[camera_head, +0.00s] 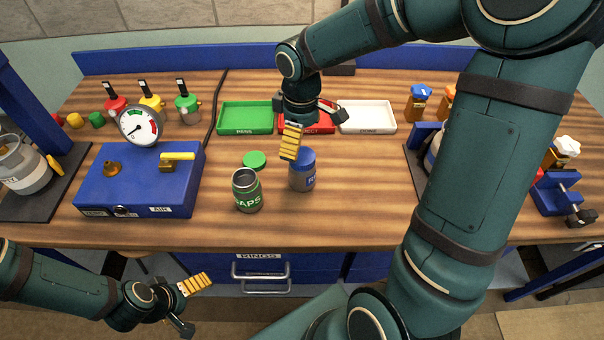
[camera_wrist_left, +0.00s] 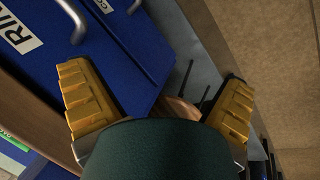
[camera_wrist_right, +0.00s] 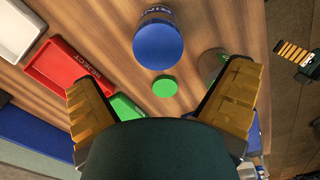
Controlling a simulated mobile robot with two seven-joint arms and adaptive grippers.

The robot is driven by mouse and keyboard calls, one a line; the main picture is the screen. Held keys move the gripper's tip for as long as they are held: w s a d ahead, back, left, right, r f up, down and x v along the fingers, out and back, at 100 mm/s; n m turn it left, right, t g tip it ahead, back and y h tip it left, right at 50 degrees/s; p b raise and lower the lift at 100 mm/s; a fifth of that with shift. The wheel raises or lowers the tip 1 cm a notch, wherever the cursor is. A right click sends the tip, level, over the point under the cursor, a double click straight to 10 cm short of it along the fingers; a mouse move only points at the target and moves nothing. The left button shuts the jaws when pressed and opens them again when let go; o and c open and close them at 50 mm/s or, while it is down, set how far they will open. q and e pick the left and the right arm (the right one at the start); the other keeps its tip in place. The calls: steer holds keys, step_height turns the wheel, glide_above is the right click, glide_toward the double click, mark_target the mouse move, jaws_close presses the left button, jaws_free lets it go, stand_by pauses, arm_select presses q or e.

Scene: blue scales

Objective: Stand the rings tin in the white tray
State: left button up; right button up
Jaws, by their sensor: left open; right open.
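The rings tin (camera_head: 303,178) is grey with a blue lid and stands upright on the table, right of the middle tins area. Its blue lid (camera_wrist_right: 158,46) and part of its label show in the right wrist view. The white tray (camera_head: 367,118), marked DONE, lies at the back and looks empty; its edge shows in the right wrist view (camera_wrist_right: 20,32). My right gripper (camera_head: 312,132) is open and empty, above and behind the tin, apart from it. My left gripper (camera_head: 192,305) is open and empty, low in front of the table near the drawer.
An open green caps tin (camera_head: 247,192) stands left of the rings tin, with a green lid (camera_head: 254,160) behind it. A green tray (camera_head: 245,118) and a red tray (camera_head: 318,124) adjoin the white one. A blue gauge box (camera_head: 140,185) stands at left. The RINGS drawer (camera_head: 262,268) is shut.

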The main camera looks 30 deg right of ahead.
mark_target(302, 155)
steer(key=shift+d+f+b, duration=0.15)
steer(key=shift+f+b, duration=0.5)
steer(key=shift+f, duration=2.4)
steer(key=c, duration=1.4)
